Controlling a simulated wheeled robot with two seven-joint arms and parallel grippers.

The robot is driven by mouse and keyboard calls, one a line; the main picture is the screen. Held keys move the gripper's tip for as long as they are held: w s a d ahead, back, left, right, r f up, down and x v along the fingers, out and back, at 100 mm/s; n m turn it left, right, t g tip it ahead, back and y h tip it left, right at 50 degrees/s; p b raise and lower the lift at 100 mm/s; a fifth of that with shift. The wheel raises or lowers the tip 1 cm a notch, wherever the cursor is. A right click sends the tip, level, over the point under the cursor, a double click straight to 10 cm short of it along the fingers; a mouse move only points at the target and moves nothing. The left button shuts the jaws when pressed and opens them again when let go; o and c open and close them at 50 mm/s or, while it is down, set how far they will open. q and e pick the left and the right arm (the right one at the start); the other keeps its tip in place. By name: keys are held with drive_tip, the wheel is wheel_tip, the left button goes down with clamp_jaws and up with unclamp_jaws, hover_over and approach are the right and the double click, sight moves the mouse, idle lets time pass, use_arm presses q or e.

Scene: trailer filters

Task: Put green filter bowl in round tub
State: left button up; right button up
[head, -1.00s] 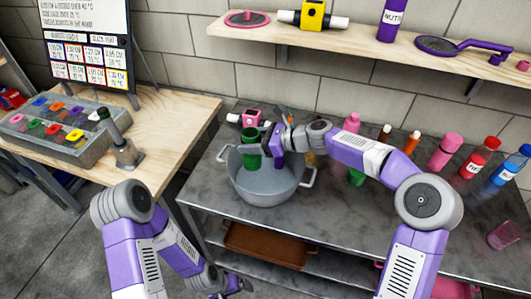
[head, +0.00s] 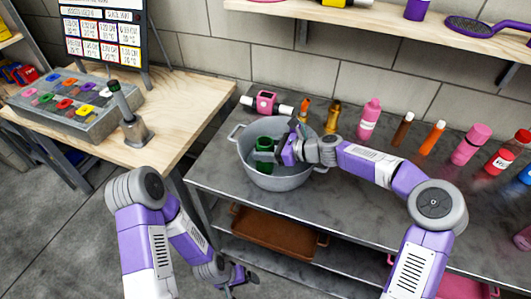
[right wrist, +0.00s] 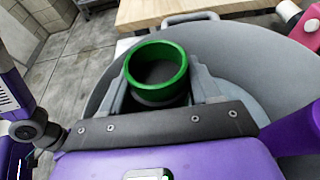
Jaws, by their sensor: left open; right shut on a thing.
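The round tub (head: 283,184) is a grey metal pot with two side handles on the dark stone-topped bench. My right gripper (head: 268,155) is shut on the green filter bowl (head: 264,143) and holds it upright inside the tub's opening, below the back rim. The fingers cross the bowl's middle. In the right wrist view the bowl's green rim (right wrist: 182,62) shows between the fingers, with the grey tub wall (right wrist: 235,70) around it. Whether the bowl touches the tub floor is unclear. My left gripper (head: 238,277) is open and empty, low in front of the bench.
A pink and white fitting (head: 265,102) and several bottles stand behind and right of the tub. A wooden table (head: 185,105) with a grey block of coloured pieces (head: 70,108) stands left. A brown tray (head: 270,232) lies on the lower shelf.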

drive_tip(key=shift+f, duration=0.45)
drive_tip(key=shift+r, duration=0.1)
drive_tip(key=o, duration=1.4)
drive_tip(key=shift+d, duration=0.1)
drive_tip(key=p+v, duration=0.3)
drive_tip(key=v, duration=0.9)
drive_tip(key=shift+r, duration=0.1)
